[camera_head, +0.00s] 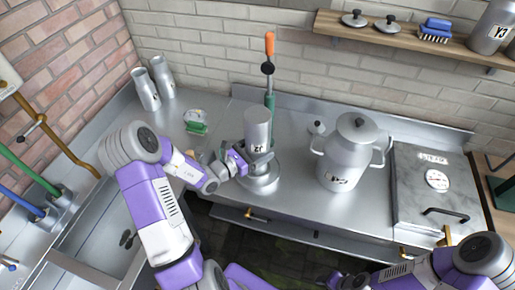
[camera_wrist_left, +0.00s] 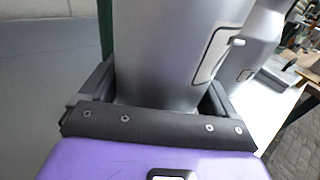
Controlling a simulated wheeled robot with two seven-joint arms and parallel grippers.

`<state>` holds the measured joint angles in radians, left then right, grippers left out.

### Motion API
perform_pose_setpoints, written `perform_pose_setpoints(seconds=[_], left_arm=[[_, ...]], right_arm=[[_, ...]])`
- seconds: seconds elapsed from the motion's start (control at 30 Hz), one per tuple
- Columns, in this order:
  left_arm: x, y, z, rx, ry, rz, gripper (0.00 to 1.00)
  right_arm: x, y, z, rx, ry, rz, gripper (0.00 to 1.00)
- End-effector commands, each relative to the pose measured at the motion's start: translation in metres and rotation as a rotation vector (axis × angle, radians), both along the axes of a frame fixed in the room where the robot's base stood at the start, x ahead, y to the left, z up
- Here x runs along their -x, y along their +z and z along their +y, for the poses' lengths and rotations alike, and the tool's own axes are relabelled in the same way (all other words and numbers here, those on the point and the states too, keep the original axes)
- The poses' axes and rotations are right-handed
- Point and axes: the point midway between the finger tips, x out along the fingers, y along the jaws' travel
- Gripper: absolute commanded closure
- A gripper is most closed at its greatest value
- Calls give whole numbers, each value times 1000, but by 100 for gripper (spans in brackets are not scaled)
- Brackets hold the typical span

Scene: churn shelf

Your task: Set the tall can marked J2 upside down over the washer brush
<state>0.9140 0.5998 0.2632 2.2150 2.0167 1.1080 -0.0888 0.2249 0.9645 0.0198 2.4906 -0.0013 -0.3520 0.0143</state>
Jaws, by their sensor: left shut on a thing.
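A tall grey metal can (camera_head: 257,128) stands about upright over the round metal washer base (camera_head: 262,182), with a dark mark low on its side that is too small to read surely. My left gripper (camera_head: 247,158) is shut around the can's lower part. In the left wrist view the can (camera_wrist_left: 165,60) sits between both dark fingers (camera_wrist_left: 160,95), with a framed label plate on its right side. The washer brush is not visible; the can and gripper cover the middle of the base. My right gripper (camera_head: 338,281) is low at the bottom edge, its jaws unclear.
A green post with an orange handle (camera_head: 269,44) rises just behind the can. A large lidded churn (camera_head: 347,155) stands to the right, beside a steel box (camera_head: 435,190). Two tall cans (camera_head: 146,90) and a small green-based item (camera_head: 196,122) stand left. A wall shelf (camera_head: 400,42) is above.

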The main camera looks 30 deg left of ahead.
Motion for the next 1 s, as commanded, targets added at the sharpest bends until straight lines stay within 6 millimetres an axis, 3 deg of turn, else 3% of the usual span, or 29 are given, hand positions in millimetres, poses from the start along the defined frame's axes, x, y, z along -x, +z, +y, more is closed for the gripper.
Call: perform_pose_setpoints(seconds=[0.77, 0.8, 0.87, 1.0], left_arm=[[0, -5, 0, 0, -1, -3, 47], [0, -5, 0, 0, -1, -3, 7], [0, -4, 0, 0, -1, -3, 0], [0, -5, 0, 0, 0, -2, 0]], right_arm=[[0, -4, 0, 0, 0, 0, 57], [0, -4, 0, 0, 0, 0, 57], [0, -4, 0, 0, 0, 0, 57], [0, -4, 0, 0, 0, 0, 57]])
